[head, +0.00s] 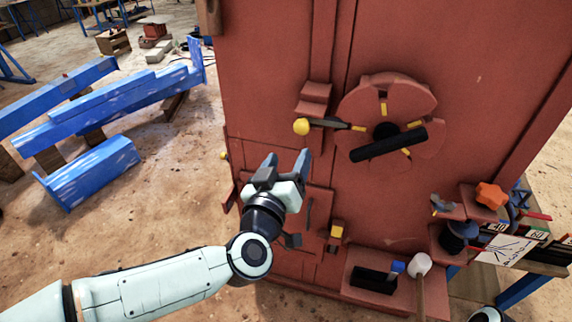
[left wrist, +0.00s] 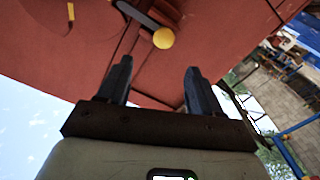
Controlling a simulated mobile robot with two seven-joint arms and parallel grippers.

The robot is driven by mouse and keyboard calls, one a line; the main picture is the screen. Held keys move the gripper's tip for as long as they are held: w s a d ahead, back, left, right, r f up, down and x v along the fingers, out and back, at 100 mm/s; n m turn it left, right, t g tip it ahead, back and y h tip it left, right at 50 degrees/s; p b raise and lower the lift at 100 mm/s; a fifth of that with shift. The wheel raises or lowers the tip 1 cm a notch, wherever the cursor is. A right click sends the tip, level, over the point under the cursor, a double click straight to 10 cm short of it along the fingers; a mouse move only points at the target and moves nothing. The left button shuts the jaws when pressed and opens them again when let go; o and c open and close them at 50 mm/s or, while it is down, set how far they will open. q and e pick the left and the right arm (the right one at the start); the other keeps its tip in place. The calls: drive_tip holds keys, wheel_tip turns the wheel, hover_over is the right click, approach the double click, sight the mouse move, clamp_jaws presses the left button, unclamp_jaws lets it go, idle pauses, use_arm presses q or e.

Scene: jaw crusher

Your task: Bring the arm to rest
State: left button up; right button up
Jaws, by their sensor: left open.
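My left gripper (head: 287,163) is open and empty in front of the red crusher body (head: 270,60). Its blue-grey fingers point up, a little below and left of a lever with a yellow ball knob (head: 301,127). In the left wrist view the two fingers (left wrist: 158,85) stand apart with nothing between them. The yellow knob (left wrist: 164,38) shows beyond the fingertips there, apart from them. My right gripper is not in view; only a small rounded part at the bottom right edge of the head view may be mine.
A round red wheel (head: 425,95) with a black bar (head: 388,145) is on the crusher face. A red shelf (head: 400,293) holds a black block and a mallet (head: 419,264). A labelled board (head: 497,248) stands at right. Blue beams (head: 100,105) lie at left; bare ground is between.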

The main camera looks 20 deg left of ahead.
use_arm(q)
drive_tip(key=shift+s, duration=0.25)
wheel_tip(320, 180, down, 36)
drive_tip(key=m+g, duration=0.2)
drive_tip(key=g, duration=0.6)
drive_tip(key=s+a+f+g+h, duration=0.15)
drive_tip(key=s+f+g, duration=0.45)
drive_tip(key=s+f, duration=0.75)
drive_tip(key=s+f+n+g, duration=0.1)
drive_tip(key=s+f+g, duration=0.1)
drive_tip(key=s+f, duration=0.3)
drive_tip(key=s+f+n+g+h, duration=0.1)
drive_tip(key=s+f+g, duration=0.2)
drive_tip(key=s, duration=0.7)
drive_tip(key=shift+p+x, duration=0.4)
drive_tip(key=shift+x, duration=0.8)
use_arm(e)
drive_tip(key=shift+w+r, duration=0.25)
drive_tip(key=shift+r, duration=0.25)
use_arm(q)
drive_tip(key=shift+d+h, duration=0.1)
drive_tip(key=shift+h, duration=0.15)
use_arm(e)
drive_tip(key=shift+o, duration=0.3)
